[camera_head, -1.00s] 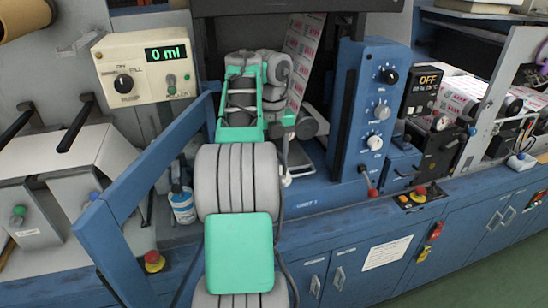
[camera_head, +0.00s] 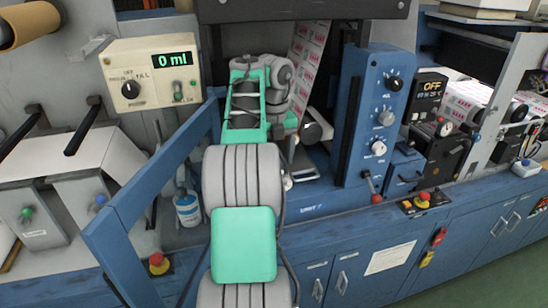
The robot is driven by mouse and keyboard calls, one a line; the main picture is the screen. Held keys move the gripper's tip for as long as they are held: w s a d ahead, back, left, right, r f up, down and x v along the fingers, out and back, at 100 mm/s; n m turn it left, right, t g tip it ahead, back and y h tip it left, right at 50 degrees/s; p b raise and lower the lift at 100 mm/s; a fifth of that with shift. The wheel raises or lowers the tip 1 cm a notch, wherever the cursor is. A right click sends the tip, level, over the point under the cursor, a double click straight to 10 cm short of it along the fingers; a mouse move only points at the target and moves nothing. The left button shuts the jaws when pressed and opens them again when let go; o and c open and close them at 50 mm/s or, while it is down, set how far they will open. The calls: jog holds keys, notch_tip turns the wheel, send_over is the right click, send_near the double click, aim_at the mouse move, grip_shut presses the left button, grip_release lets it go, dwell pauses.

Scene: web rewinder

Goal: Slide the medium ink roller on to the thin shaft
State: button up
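My arm, grey with teal covers, rises through the middle of the view and reaches into the blue machine bay. My gripper's fingers are hidden behind the arm's far links, so their state does not show. A grey and dark rounded part (camera_head: 315,131) shows just right of the wrist; I cannot tell whether it is a roller or part of the machine. I cannot single out the medium ink roller or the thin shaft for certain. Two dark bars (camera_head: 20,136) stick out over the pale covers at the left, one beside the other.
A slanted blue frame bar (camera_head: 150,190) stands close left of my arm. A blue control column (camera_head: 370,115) with knobs bounds the bay on the right. A cream dosing box (camera_head: 152,75) reads "0 ml". A small white-blue container (camera_head: 187,208) stands behind the bar. Green floor shows lower right.

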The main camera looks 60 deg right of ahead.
jog(key=shift+r, duration=0.1)
notch_tip(320, 180, up, 8)
jog(key=p, duration=0.6)
jog(key=shift+f+p, duration=0.25)
jog(key=shift+p, duration=0.1)
jog(key=shift+s+f, duration=0.1)
